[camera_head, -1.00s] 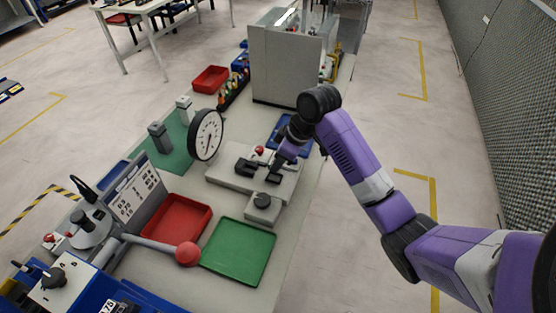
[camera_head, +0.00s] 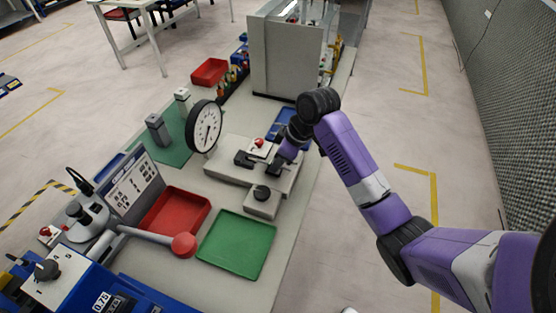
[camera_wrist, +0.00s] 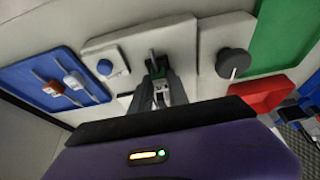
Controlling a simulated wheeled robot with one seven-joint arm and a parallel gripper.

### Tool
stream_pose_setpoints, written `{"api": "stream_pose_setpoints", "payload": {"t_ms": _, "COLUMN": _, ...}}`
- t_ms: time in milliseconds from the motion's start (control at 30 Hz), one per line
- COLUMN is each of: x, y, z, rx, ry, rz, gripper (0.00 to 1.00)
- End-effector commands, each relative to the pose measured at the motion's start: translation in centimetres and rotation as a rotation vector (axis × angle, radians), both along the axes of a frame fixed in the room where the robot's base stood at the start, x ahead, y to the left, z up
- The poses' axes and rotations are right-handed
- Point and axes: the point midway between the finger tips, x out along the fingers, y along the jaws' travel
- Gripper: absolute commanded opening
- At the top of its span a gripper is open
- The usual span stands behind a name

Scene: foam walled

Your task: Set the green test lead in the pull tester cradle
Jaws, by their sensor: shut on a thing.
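The pull tester is a low grey block (camera_head: 222,172) with a round white dial (camera_head: 205,127) at its left. Its black cradle jaws (camera_head: 243,160) stand on top; a black jaw also shows in the wrist view (camera_wrist: 154,64). My gripper (camera_head: 279,163) is low over the right-hand jaw.
A black knob (camera_head: 262,192) sits at the tester's front. A green tray (camera_head: 237,245) and a red tray (camera_head: 178,214) lie nearer. A grey cabinet (camera_head: 285,60) stands behind.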

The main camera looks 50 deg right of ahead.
Motion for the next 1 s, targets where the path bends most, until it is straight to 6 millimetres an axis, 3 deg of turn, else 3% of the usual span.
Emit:
{"api": "stream_pose_setpoints", "payload": {"t_ms": 867, "x": 0.0, "y": 0.0, "z": -1.1, "rx": 0.0, "ry": 0.0, "rz": 0.001, "gripper": 0.0}}
{"api": "stream_pose_setpoints", "payload": {"t_ms": 900, "x": 0.0, "y": 0.0, "z": -1.0, "rx": -0.001, "ry": 0.0, "rz": 0.001, "gripper": 0.27}}
{"api": "stream_pose_setpoints", "payload": {"t_ms": 1000, "x": 0.0, "y": 0.0, "z": -1.0, "rx": 0.0, "ry": 0.0, "rz": 0.001, "gripper": 0.46}}
